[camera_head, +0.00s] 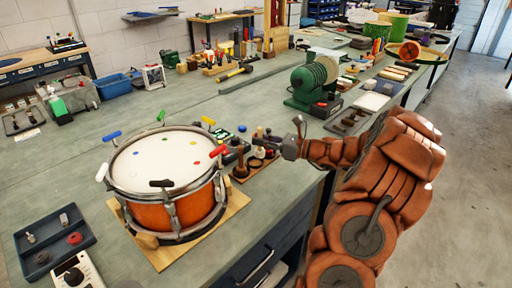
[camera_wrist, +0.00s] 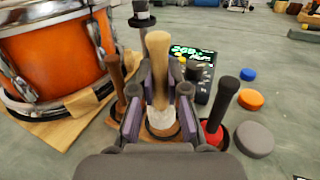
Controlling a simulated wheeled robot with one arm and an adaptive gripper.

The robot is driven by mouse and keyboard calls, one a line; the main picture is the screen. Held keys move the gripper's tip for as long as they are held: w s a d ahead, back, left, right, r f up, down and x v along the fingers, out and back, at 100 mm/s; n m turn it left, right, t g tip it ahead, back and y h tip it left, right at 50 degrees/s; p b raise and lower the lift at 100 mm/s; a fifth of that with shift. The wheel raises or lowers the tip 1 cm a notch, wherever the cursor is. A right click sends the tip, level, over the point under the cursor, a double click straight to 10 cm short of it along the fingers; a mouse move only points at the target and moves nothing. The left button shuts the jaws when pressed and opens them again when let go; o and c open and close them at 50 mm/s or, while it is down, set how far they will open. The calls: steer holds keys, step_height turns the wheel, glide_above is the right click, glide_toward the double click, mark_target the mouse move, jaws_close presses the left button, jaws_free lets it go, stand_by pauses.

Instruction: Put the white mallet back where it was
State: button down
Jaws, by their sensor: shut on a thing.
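The white mallet stands nearly upright in the wrist view, its pale wooden handle (camera_wrist: 158,55) pointing up and a white part showing low between my fingers. My gripper (camera_wrist: 160,92) is shut on it, with purple-padded fingers on both sides. In the head view my gripper (camera_head: 272,141) is at the wooden mallet stand (camera_head: 240,178), right of the drum. Beside the held mallet are a red mallet with a black handle (camera_wrist: 226,98) on the right and a brown handle (camera_wrist: 117,75) on the left. I cannot tell whether the white mallet's lower end touches the stand.
The orange drum (camera_head: 178,210) stands close by on a wooden board. A black device with a green screen (camera_wrist: 195,55) is behind the stand. Orange (camera_wrist: 251,98) and grey (camera_wrist: 254,138) discs lie to the right. The green machine (camera_head: 312,85) stands farther back.

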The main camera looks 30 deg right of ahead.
mark_target(262, 149)
steer(key=shift+w+a, duration=0.25)
steer(key=shift+w, duration=0.25)
steer(key=shift+w+a+f+p, duration=0.1)
steer(key=shift+w+f+p, duration=0.1)
steer(key=shift+f, duration=0.75)
steer(key=shift+w+a+f+p, duration=0.1)
steer(key=shift+w+f, duration=0.05)
steer(key=shift+f, duration=0.75)
steer(key=shift+f, duration=0.15)
steer(key=c, duration=1.2)
jaws_free()
steer(key=shift+d+r, duration=0.1)
steer(key=shift+r, duration=0.1)
steer(key=b+v, duration=0.1)
steer(key=v, duration=1.1)
steer(key=shift+s+f, duration=0.1)
